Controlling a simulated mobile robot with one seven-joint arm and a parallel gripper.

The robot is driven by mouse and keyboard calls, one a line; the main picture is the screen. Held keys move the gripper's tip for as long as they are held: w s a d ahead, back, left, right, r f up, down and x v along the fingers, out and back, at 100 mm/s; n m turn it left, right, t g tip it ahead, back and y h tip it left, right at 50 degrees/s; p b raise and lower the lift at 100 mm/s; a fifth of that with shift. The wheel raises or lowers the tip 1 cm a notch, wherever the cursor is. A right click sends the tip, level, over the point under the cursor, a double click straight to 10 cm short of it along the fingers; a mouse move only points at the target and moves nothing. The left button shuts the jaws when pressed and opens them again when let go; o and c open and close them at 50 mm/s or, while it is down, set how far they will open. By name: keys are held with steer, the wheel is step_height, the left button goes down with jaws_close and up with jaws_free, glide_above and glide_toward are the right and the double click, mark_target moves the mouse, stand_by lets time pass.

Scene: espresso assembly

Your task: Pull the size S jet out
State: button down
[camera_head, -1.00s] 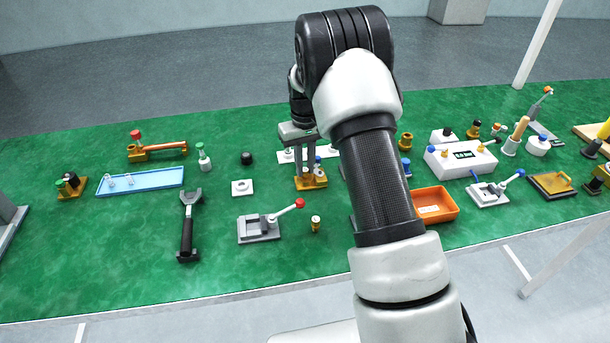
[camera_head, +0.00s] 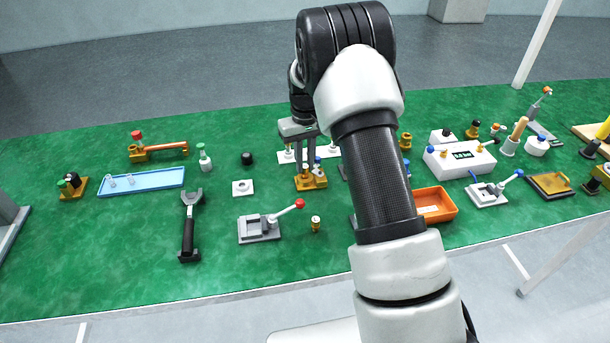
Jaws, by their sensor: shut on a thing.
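A small gold block (camera_head: 312,183) with short upright jets stands on the green table near the middle of the head view. My gripper (camera_head: 309,165) points down at the block from above, its fingertips at the top of the jets. It is shut on a small jet, which I take to be the size S jet; the fingers mostly hide it. I cannot read any size mark or tell whether the jet is still seated in the block.
My arm covers the table right of the block. A white strip with pegs (camera_head: 325,153) lies just behind it. A grey fixture with a red-knobbed lever (camera_head: 262,228) and a small gold cylinder (camera_head: 315,224) stand in front. An orange tray (camera_head: 436,205) is to the right.

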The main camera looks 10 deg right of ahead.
steer(key=shift+r, duration=0.3)
steer(key=shift+r+p, duration=1.05)
steer(key=shift+r, duration=0.3)
steer(key=shift+r+p, duration=1)
steer(key=shift+r, duration=0.45)
